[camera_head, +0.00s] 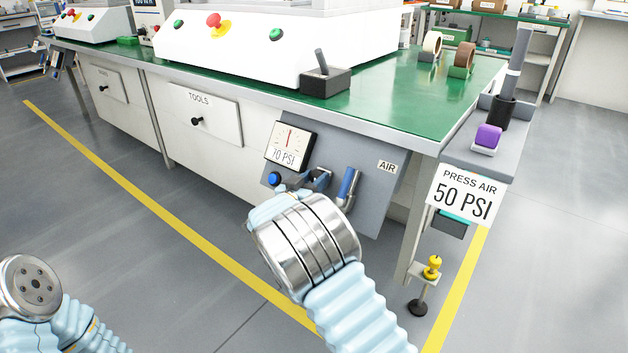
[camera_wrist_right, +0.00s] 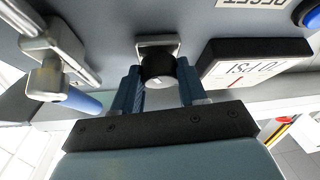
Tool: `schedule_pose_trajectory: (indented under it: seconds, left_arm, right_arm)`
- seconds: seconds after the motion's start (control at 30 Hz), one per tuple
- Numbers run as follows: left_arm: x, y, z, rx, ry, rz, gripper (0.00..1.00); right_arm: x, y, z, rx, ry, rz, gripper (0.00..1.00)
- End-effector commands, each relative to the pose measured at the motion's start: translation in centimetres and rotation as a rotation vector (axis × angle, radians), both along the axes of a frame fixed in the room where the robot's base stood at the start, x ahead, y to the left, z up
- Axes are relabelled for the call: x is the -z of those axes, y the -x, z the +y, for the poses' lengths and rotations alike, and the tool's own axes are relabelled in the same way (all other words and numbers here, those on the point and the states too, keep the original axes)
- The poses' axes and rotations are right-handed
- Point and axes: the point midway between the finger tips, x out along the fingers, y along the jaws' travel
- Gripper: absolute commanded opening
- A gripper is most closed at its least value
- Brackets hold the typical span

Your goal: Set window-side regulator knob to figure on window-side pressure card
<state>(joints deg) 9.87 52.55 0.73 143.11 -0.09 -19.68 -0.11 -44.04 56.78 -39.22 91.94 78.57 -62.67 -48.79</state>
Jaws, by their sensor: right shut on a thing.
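The black regulator knob (camera_wrist_right: 158,67) is on the grey air panel (camera_head: 375,205), between the two fingers of my right gripper (camera_wrist_right: 158,88), which is shut on it. In the head view my wrist covers most of this gripper (camera_head: 316,180) and the knob. The gauge (camera_head: 288,146) beside it reads 70 PSI; it also shows upside down in the wrist view (camera_wrist_right: 254,60). The white pressure card (camera_head: 463,197) at the bench corner reads "PRESS AIR 50 PSI". Only part of my left arm shows at the lower left; its gripper is out of view.
A blue button (camera_head: 274,179) is below the gauge, with a "RESET" label (camera_wrist_right: 254,3) near it. A valve with a blue handle (camera_head: 348,184) is close on the right of my right gripper. A yellow knob (camera_head: 432,267) stands by the bench leg. The floor in front is clear.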

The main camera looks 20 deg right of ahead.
Motion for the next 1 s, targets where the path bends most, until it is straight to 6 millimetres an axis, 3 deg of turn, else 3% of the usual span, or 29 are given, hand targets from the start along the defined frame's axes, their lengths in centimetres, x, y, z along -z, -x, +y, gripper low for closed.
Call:
schedule_pose_trajectory:
  seconds: [0.27,0.83,1.0]
  left_arm:
    - [-1.1,0.0,0.0,0.000,0.000,0.001,0.00]
    - [-8.2,-0.2,0.8,-0.011,-0.018,-0.012,0.00]
    - [-9.8,0.0,0.1,0.000,-0.009,-0.008,0.00]
  right_arm:
    - [-0.3,0.1,-0.1,-0.021,0.022,0.031,0.11]
    - [-0.6,0.3,-0.3,-0.245,0.241,0.315,0.11]
    - [-0.5,0.4,-0.4,-0.312,0.308,0.400,0.11]
